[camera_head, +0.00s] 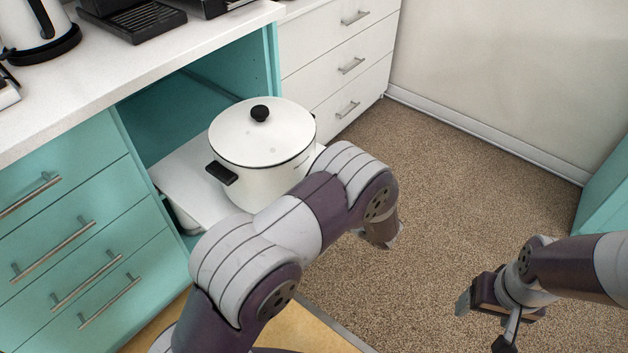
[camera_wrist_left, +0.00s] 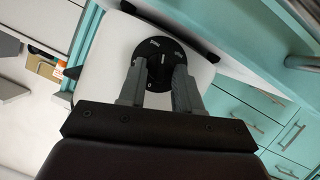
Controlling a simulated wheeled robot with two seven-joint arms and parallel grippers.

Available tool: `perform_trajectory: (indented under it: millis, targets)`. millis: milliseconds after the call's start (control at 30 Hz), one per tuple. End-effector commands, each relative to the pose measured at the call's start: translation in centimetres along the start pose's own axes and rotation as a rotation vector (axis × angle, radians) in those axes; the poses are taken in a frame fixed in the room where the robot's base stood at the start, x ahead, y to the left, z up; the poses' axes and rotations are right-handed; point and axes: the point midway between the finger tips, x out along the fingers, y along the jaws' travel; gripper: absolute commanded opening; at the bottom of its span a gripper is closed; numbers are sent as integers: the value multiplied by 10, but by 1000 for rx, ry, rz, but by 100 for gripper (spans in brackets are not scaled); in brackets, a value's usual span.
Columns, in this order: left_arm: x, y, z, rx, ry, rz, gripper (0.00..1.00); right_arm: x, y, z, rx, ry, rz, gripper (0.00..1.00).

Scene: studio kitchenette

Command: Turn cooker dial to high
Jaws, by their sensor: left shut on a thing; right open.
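A black round dial (camera_wrist_left: 150,48) with small white marks sits on the white front of the cooker in the left wrist view. My left gripper (camera_wrist_left: 159,70) is shut on the dial's grip, one finger on each side. The cooker (camera_head: 190,188) is white and stands in the open bay of the counter, partly hidden by the pot and my left arm. My left gripper and the dial are hidden behind my arm in the head view. My right gripper (camera_head: 488,318) is open and empty, over the carpet at lower right.
A white pot (camera_head: 245,175) with a lid and black handles stands on the cooker. Teal drawers (camera_head: 85,240) are left of the bay, and white drawers (camera_head: 340,65) are behind it. A kettle (camera_head: 38,28) stands on the counter. The carpet (camera_head: 450,190) at right is clear.

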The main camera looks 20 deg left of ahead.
Motion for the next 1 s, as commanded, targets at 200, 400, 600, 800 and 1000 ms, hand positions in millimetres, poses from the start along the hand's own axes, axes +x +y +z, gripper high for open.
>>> perform_trajectory:
  millis: [200, 400, 600, 800, 1000]
  targets:
    - [-2, 3, -4, 186, 0, -80, 3, -36, 0, -4, 0, 0, 0, 74]
    - [0, 5, -1, 360, -1, -152, 3, -50, 0, -6, 0, 0, 0, 74]
    - [1, 6, 2, 519, -1, -218, 3, -54, 0, -6, 0, 0, 0, 74]
    - [2, 7, 4, 650, -1, -272, 3, -53, 0, -6, 0, 0, 0, 74]
    - [2, 8, 5, 738, -1, -308, 3, -52, 0, -6, 0, 0, 0, 74]
